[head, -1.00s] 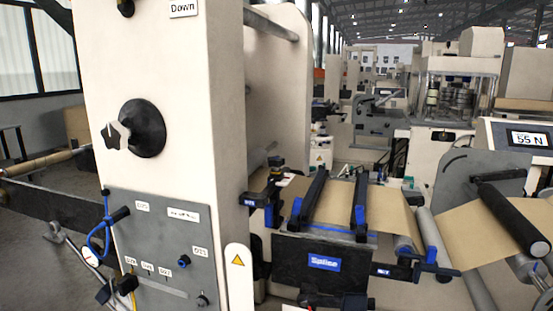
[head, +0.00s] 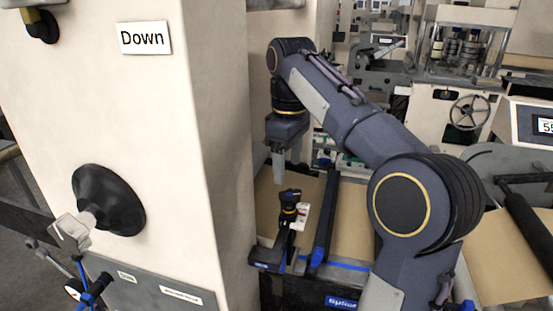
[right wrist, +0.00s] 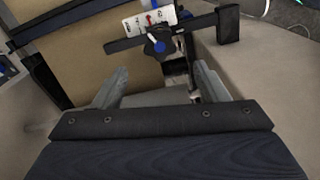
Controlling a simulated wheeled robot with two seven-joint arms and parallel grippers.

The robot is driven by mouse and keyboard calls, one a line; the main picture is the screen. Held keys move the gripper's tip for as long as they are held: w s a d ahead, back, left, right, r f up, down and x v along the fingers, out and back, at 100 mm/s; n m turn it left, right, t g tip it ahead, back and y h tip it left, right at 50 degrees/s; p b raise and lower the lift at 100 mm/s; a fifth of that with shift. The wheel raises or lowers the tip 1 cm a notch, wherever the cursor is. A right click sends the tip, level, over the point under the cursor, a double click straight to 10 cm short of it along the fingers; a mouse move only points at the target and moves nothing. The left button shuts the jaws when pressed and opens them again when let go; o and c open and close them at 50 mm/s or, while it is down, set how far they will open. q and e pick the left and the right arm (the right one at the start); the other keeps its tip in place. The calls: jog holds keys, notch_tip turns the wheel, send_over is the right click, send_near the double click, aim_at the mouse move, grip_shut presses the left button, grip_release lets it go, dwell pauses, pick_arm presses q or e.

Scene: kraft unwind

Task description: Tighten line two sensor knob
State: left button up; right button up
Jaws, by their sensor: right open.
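The sensor knob (head: 289,197) is a small black knob on a dark bracket at the left edge of the brown web. A white label plate sits beside it. In the right wrist view the knob (right wrist: 159,42) is a black lobed knob with a blue centre, on a dark bar. My right gripper (head: 279,178) points down above and slightly behind the knob, apart from it. In the right wrist view the open fingers (right wrist: 158,85) hold nothing, and the knob lies beyond and between them. My left gripper is not in view.
A cream machine column (head: 225,130) stands close to the left of my right gripper. It carries a "Down" label (head: 145,38) and a large black-based knob (head: 108,200). A black bar (head: 325,215) crosses the web right of the sensor. A handwheel (head: 469,113) is farther back.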

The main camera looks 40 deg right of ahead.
aim_at(287, 194)
jog(key=shift+s+f, duration=0.1)
jog(key=shift+f, duration=3.5)
jog(key=c, duration=1)
